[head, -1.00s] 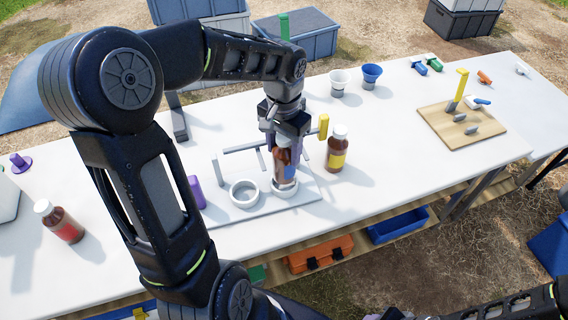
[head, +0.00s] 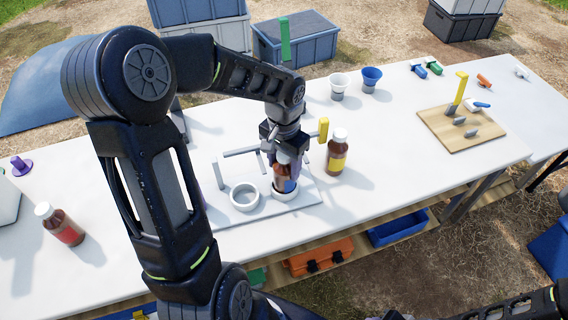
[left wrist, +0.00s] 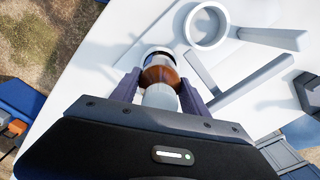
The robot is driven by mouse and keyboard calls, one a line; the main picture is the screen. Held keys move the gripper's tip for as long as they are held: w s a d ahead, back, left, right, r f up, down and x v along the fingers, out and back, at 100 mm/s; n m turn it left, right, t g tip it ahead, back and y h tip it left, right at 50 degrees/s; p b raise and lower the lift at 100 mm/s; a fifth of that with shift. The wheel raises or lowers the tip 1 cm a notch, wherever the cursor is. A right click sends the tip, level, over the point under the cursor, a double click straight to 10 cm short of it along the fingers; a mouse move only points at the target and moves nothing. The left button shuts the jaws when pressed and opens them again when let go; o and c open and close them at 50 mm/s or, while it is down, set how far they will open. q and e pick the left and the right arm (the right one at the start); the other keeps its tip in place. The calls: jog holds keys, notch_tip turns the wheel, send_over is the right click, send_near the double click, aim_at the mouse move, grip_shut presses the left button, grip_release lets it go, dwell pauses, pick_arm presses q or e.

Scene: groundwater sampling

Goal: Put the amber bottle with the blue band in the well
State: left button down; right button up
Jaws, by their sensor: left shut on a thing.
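My left gripper (head: 284,152) is shut on the amber bottle with the blue band (head: 285,174). The bottle is upright, with its lower end at the right-hand white ring-shaped well (head: 284,196) of the pale rack. I cannot tell whether it rests on the well's floor. In the left wrist view, the bottle (left wrist: 161,76) is between the fingers (left wrist: 159,92), white cap towards me, with the well's pale rim around its far end. My right gripper is not in view.
An empty well (head: 244,197) is just left. An amber bottle with a yellow band (head: 337,152) stands close on the right. A red-banded bottle (head: 60,224) is far left. Funnels (head: 338,85) and a wooden board (head: 460,128) lie farther right. The table's front is clear.

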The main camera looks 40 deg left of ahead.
pick_arm(q)
jog(key=shift+f, duration=0.1)
jog(key=c, duration=0.8)
grip_release()
jog(key=shift+c, duration=0.2)
notch_tip(320, 180, up, 12)
jog(key=shift+r, duration=0.15)
